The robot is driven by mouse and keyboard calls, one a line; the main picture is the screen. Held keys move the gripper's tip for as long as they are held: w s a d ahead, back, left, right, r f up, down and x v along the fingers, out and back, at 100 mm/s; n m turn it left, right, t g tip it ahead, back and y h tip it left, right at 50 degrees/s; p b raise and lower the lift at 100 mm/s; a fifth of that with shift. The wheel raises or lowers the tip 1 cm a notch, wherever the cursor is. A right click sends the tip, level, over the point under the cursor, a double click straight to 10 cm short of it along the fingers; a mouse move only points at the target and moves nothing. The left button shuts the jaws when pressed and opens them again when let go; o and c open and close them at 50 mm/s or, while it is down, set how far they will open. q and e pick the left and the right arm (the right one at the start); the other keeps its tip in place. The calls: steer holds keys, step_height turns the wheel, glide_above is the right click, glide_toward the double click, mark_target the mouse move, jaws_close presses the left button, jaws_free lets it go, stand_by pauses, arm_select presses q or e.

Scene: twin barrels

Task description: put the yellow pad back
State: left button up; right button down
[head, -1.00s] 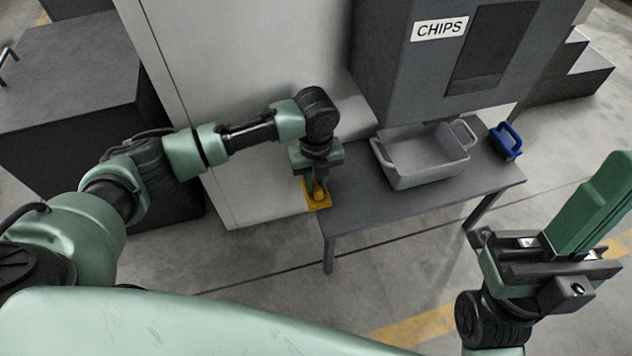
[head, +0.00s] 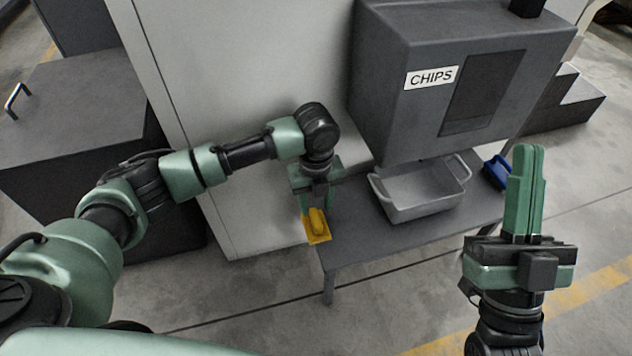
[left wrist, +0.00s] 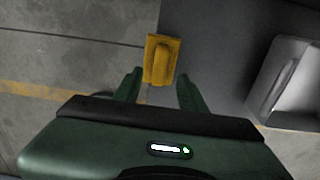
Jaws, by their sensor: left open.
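The yellow pad (head: 318,230), a flat plate with a raised handle, lies at the left front corner of the grey table (head: 385,240). It also shows in the left wrist view (left wrist: 162,60), beyond my fingertips. My left gripper (head: 312,208) is open just above and behind the pad in the head view.
A grey bin (head: 418,212) with handles stands on the table, right of the pad. A blue handled pad (head: 497,174) lies at the table's right end. A grey machine labelled CHIPS (head: 430,110) rises behind the bin. A tall pale cabinet (head: 225,100) stands behind my left arm.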

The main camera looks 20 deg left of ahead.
mark_target(316, 217)
arm_select(q)
step_height(316, 217, up, 6)
steer(key=p, duration=0.2)
arm_select(e)
steer(key=w+f+g+h, duration=0.2)
steer(key=w+f+g, duration=0.3)
steer(key=f, duration=0.5)
steer(key=shift+w+g+h, duration=0.15)
steer(key=shift+g+h, duration=0.15)
steer(key=shift+g, duration=0.5)
